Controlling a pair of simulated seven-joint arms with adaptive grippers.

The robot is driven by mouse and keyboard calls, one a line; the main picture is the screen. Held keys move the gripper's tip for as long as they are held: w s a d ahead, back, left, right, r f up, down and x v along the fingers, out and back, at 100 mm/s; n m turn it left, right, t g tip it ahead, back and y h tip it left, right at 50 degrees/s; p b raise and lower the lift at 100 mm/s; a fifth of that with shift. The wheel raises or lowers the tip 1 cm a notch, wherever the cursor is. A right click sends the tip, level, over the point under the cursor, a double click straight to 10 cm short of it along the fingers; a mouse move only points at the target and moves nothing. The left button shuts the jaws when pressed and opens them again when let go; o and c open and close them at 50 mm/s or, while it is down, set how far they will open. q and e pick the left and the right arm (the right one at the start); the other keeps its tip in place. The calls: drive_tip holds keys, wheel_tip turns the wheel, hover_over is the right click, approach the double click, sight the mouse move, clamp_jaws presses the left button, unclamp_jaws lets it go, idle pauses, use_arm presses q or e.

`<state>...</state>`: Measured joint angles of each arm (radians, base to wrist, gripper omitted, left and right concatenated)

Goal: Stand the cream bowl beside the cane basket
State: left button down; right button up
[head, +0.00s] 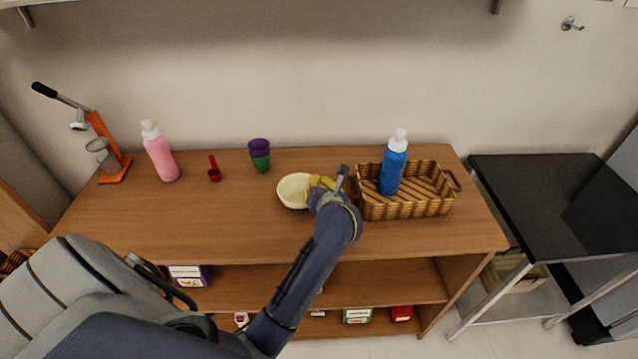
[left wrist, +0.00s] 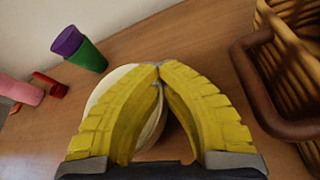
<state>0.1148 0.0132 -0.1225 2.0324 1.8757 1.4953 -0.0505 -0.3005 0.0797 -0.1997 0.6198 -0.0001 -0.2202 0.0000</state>
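The cream bowl (head: 291,191) is on the wooden table, left of the cane basket (head: 405,208), with a gap between them. It also shows in the left wrist view (left wrist: 108,88), partly hidden behind the fingers. My left gripper (head: 318,183) is at the bowl's right side. In the left wrist view its yellow fingers (left wrist: 159,68) come together at the tips, with the bowl's rim between them. I cannot tell whether the bowl touches the table. The basket's brown handle (left wrist: 250,85) is right of the fingers. My right gripper is not in view.
A blue bottle (head: 393,165) stands in the basket. Purple and green stacked cups (head: 260,156), a red scoop (head: 214,171), a pink bottle (head: 160,155) and an orange press (head: 107,150) stand farther left. The table's front left part is clear.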

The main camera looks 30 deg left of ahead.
use_arm(q)
drive_tip(key=c, duration=1.6)
unclamp_jaws()
drive_tip(key=shift+r, duration=0.1)
drive_tip(key=v, duration=1.2)
drive_tip(key=shift+s, duration=0.1)
